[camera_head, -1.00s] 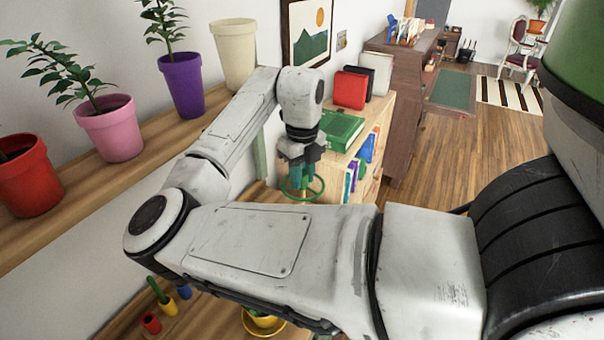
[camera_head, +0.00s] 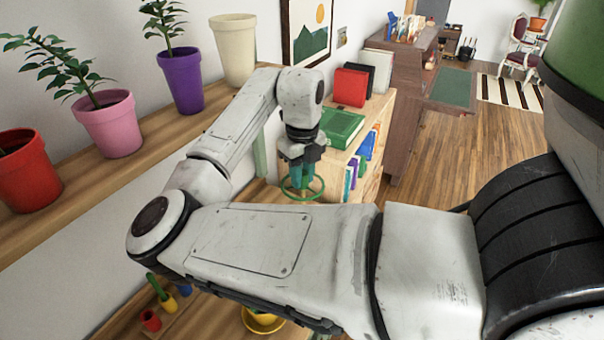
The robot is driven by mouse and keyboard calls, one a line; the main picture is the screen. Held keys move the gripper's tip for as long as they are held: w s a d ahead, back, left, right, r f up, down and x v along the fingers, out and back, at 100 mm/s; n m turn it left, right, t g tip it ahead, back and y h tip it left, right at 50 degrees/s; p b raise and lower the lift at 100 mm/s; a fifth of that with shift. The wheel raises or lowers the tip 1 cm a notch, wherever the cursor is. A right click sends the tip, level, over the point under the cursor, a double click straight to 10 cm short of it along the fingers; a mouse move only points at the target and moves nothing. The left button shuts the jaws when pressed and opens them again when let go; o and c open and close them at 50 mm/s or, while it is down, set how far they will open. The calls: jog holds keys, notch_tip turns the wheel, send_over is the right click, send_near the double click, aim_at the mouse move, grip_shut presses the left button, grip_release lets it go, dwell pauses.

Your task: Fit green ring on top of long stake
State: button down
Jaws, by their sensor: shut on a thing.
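My gripper (camera_head: 301,179) is shut on the green ring (camera_head: 302,200), holding it roughly level by its near middle, with teal fingers reaching down into the hoop. The ring hangs at the left of the low bookcase, over the wooden surface; its height above that surface is hard to judge. No other stake is clearly visible below the ring.
A wooden shelf (camera_head: 70,208) carries red, pink, purple and cream pots. The bookcase (camera_head: 380,125) beside my gripper holds a green book (camera_head: 342,127) and upright books. A yellow pot (camera_head: 262,318) sits below my arm, which hides much of the lower surface.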

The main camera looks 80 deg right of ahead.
jog(key=shift+f, duration=0.45)
dwell(0.3)
jog(key=c, duration=0.8)
grip_release()
notch_tip(320, 180, up, 11)
jog(key=shift+f+b, duration=0.1)
jog(key=shift+b, duration=0.85)
